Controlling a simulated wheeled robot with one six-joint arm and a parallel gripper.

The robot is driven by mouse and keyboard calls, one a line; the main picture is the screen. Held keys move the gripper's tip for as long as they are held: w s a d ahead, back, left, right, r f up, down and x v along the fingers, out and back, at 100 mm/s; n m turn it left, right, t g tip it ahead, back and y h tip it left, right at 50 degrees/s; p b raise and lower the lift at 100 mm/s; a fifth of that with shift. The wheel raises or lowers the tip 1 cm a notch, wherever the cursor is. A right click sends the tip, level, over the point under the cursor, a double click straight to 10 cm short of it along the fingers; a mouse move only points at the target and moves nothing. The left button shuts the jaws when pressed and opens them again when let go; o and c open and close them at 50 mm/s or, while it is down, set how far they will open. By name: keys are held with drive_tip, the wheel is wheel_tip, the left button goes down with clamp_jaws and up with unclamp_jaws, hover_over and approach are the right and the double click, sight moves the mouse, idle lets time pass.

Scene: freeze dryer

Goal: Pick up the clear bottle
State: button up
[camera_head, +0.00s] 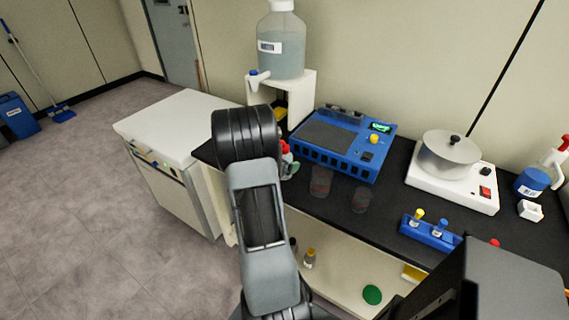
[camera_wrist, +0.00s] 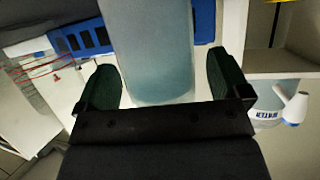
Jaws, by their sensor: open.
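A clear, pale blue-grey bottle (camera_wrist: 150,45) fills the middle of the wrist view, with its far end cut off by the top edge. My gripper (camera_wrist: 162,72) is open, with one dark green finger on each side of the bottle. A gap shows on the left; on the right the finger is close to it, and I cannot tell if they touch. In the head view my arm hides most of my gripper and the bottle between its fingers.
A blue device (camera_head: 345,143) stands on the black bench, with two clear vessels (camera_head: 320,181) (camera_head: 361,199) before it. A large water bottle with a tap (camera_head: 282,45) stands on a white stand (camera_head: 307,95). A hotplate with a pot (camera_head: 449,157) and a blue tube rack (camera_head: 430,232) are to the right.

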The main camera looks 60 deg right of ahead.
drive_tip(key=shift+d+f, duration=0.1)
drive_tip(key=shift+d, duration=0.05)
drive_tip(key=shift+c, duration=0.2)
drive_tip(key=c, duration=1.1)
